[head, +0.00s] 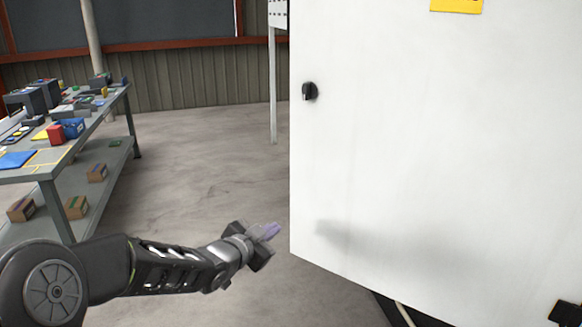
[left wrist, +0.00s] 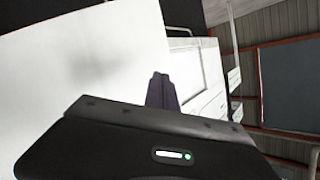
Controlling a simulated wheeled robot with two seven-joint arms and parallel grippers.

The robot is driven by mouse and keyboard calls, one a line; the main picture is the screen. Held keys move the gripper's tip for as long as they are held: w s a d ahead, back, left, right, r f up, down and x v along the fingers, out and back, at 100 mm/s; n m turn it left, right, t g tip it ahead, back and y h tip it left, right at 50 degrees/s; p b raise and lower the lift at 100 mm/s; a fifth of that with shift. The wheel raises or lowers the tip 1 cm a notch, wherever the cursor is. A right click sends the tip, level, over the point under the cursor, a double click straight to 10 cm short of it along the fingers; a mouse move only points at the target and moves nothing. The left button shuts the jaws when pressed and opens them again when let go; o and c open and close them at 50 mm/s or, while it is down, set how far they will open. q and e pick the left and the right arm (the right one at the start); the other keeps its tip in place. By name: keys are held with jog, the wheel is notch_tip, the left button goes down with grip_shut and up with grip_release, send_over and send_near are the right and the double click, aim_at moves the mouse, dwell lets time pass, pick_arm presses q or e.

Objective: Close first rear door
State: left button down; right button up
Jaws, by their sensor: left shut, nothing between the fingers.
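A large white door panel (head: 430,150) fills the right of the head view, with a black knob (head: 310,91) near its left edge. My left gripper (head: 271,232) is low, just left of the panel's lower left corner. Its fingers are shut and empty, and a gap shows between them and the panel in the picture. In the left wrist view the shut fingers (left wrist: 160,90) point up in front of a white panel surface (left wrist: 80,75). Whether they touch it I cannot tell.
A grey workbench (head: 50,175) with boxes and parts on it stands at the left. Open concrete floor (head: 200,170) lies between bench and panel. A thin white post (head: 272,90) stands behind.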

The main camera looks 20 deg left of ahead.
aim_at(298, 144)
pick_arm(q)
notch_tip(298, 144, up, 17)
jog(key=s+a+m+t+h, duration=0.2)
jog(key=m+t, duration=0.1)
jog(key=m, duration=1.1)
jog(key=shift+s+a+h, duration=0.25)
jog(key=shift+a+h, duration=0.05)
jog(key=shift+w+r, duration=0.1)
jog(key=shift+w, duration=0.05)
jog(key=w+d, duration=0.1)
jog(key=w, duration=0.3)
jog(key=w+p, duration=0.1)
jog(key=w, duration=0.4)
jog(key=w+d, duration=0.1)
jog(key=w, duration=0.3)
jog(key=shift+w+d, duration=0.3)
jog(key=shift+p, duration=0.3)
